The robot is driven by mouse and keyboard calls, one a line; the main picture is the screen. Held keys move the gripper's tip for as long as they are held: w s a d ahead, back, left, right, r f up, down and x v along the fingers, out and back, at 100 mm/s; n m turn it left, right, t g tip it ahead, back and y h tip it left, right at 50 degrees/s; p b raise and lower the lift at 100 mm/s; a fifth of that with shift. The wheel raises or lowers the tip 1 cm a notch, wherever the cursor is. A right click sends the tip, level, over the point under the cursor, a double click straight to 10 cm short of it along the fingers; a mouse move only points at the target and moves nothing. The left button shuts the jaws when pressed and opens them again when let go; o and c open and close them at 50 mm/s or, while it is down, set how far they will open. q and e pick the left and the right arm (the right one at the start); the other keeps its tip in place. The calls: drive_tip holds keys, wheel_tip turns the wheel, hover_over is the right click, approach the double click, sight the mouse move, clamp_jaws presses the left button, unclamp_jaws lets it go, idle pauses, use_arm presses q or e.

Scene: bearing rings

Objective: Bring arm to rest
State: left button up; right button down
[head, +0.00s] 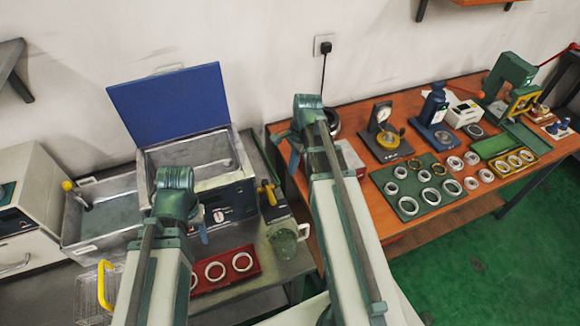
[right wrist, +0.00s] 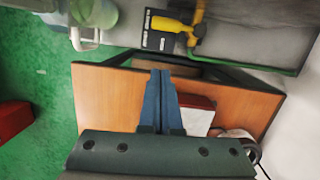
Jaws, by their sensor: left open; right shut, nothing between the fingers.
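My left arm reaches up from the bottom left of the head view, and its gripper (head: 203,236) shows only as a small blue finger in front of the metal bath; the rest is hidden behind the wrist. It is open. My right arm reaches up in the middle, and its gripper (head: 294,160) points down over the left end of the orange table. In the right wrist view the right gripper (right wrist: 160,74) has its two blue fingers together with nothing between them, above the orange tabletop (right wrist: 105,95).
The metal bath (head: 243,165) with a raised blue lid (head: 172,103) stands behind my left arm. A red tray (head: 255,274) with white rings lies near it. A green mat (head: 378,180) with several rings, presses and gauges occupy the orange table (head: 355,110). Green floor lies at the right.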

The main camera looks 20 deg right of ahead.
drive_tip(key=shift+d+r+p, duration=0.15)
drive_tip(key=shift+r+p, duration=0.25)
drive_tip(key=shift+r, duration=0.4)
drive_tip(key=s+a+n+h, duration=0.1)
drive_tip(key=s+a+n, duration=0.2)
drive_tip(key=a+n, duration=0.4)
drive_tip(key=s+a+n+h, duration=0.1)
drive_tip(key=s+a+n, duration=0.3)
drive_tip(key=a+n, duration=0.3)
drive_tip(key=s+a+f+n+h+b, duration=0.1)
drive_tip(key=s+a+n, duration=0.2)
drive_tip(key=a+n, duration=0.4)
drive_tip(key=shift+s+a+n, duration=0.3)
drive_tip(key=shift+s, duration=0.1)
drive_tip(key=shift+f, duration=0.1)
